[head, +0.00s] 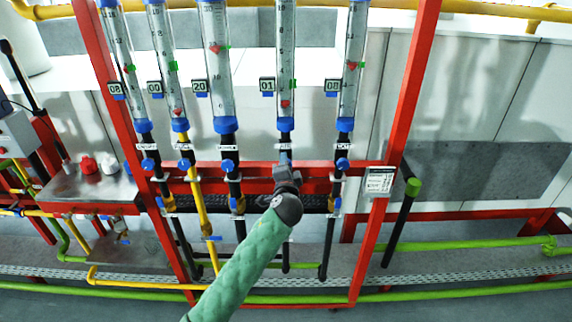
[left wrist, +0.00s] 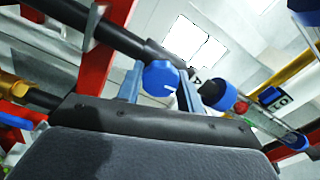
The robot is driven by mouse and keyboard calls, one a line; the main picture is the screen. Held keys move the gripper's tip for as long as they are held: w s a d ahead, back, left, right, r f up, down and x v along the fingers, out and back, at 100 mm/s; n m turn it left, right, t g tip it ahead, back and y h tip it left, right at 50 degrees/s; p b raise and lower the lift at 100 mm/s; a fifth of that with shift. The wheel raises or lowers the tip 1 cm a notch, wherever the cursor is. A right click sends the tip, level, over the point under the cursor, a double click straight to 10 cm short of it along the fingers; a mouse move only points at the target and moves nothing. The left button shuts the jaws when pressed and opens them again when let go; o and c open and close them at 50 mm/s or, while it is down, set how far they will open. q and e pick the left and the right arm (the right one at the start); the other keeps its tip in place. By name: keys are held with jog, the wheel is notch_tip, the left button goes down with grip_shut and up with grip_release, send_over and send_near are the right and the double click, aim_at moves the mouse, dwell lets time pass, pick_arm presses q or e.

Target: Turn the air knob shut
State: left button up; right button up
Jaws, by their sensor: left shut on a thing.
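In the head view my left gripper (head: 284,163) is at the fourth tube from the left (head: 286,75), and the gripper hides the knob there. The tag beside that tube (head: 267,86) reads 01. My right gripper is not in view.
Several similar tubes with blue knobs stand close by; one knob (head: 228,165) is to the left and another (head: 343,164) to the right. A red frame (head: 405,85) surrounds them. A metal shelf with red and white items (head: 88,165) is at the left.

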pick_arm(q)
jog(key=shift+m, duration=0.4)
jog(key=shift+f+m, duration=0.1)
jog(key=shift+m, duration=0.3)
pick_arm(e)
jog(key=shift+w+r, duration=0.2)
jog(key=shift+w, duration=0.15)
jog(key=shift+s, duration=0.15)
pick_arm(q)
jog(key=o, duration=1)
jog(key=shift+s, duration=0.1)
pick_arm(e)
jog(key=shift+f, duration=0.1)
pick_arm(q)
jog(key=s+b, duration=0.3)
jog(key=s, duration=0.4)
jog(key=shift+s+b, duration=0.3)
jog(key=shift+s, duration=0.05)
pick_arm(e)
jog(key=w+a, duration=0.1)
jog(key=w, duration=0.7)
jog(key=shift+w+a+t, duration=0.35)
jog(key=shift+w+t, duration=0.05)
